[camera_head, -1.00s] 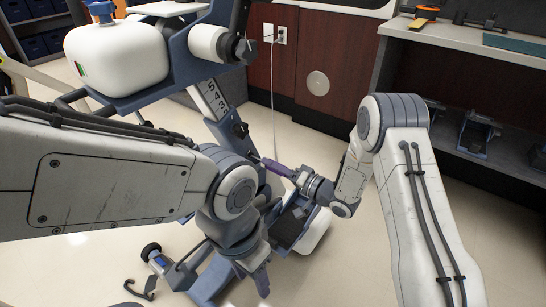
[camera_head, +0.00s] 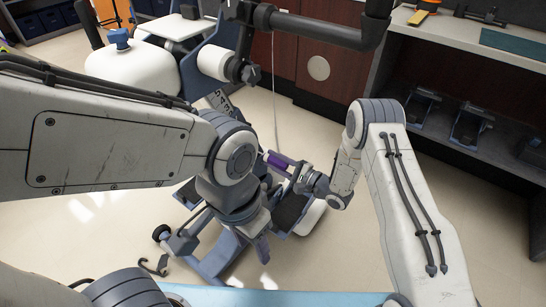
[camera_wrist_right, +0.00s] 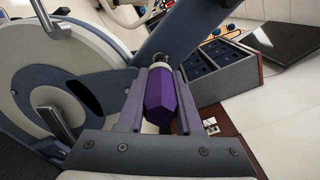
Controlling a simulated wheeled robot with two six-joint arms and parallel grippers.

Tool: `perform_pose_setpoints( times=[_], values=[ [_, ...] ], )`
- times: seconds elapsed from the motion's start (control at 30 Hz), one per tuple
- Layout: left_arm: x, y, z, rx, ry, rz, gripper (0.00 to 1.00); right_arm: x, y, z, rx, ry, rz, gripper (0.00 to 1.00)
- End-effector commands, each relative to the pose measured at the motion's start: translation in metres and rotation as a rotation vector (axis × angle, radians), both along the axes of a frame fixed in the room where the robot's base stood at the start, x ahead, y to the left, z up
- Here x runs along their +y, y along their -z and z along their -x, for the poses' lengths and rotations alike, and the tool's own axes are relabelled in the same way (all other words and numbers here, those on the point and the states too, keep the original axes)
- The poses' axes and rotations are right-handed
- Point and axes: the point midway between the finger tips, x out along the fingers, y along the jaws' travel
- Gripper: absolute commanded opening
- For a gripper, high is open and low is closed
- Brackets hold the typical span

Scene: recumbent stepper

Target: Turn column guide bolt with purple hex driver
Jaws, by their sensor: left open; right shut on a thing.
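The purple hex driver (camera_head: 278,160) is held in my right gripper (camera_head: 288,169), beside the stepper's slanted blue-grey column (camera_head: 222,101). In the right wrist view the driver's faceted purple handle (camera_wrist_right: 160,100) lies between the two fingers, which are shut on it. Its far end points toward the slanted column (camera_wrist_right: 185,28). A small dark, rounded part shows at that end. I cannot tell whether the tip touches the column guide bolt, and I cannot make out the bolt clearly. My left gripper (camera_head: 263,250) is open and empty, low in front of the stepper's base.
The stepper's white round housing (camera_head: 130,65) stands at upper left, and a dark handlebar (camera_head: 320,32) crosses the top. A shelf unit (camera_head: 455,75) with pedals stands at right. A black hook-shaped part (camera_head: 155,266) lies on the floor.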

Motion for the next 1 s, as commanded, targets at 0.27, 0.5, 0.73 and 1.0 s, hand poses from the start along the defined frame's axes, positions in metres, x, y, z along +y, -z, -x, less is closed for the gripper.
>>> perform_pose_setpoints(
  times=[0.27,0.5,0.73,1.0],
  values=[
    [0.0,-0.011,0.0,0.0,0.0,0.0,0.5,-0.03,-0.001,0.016,0.004,0.01,0.001,0.0],
    [0.0,-0.016,0.0,0.0,0.0,0.0,0.5,-0.045,0.0,0.028,0.004,0.007,0.0,0.0],
    [0.0,-0.016,0.0,0.0,0.0,0.0,0.5,-0.046,0.001,0.03,0.004,0.005,0.0,0.0],
    [0.0,-0.017,0.0,0.0,0.0,0.0,0.5,-0.047,0.001,0.031,0.004,0.006,0.0,0.0]
  ],
)
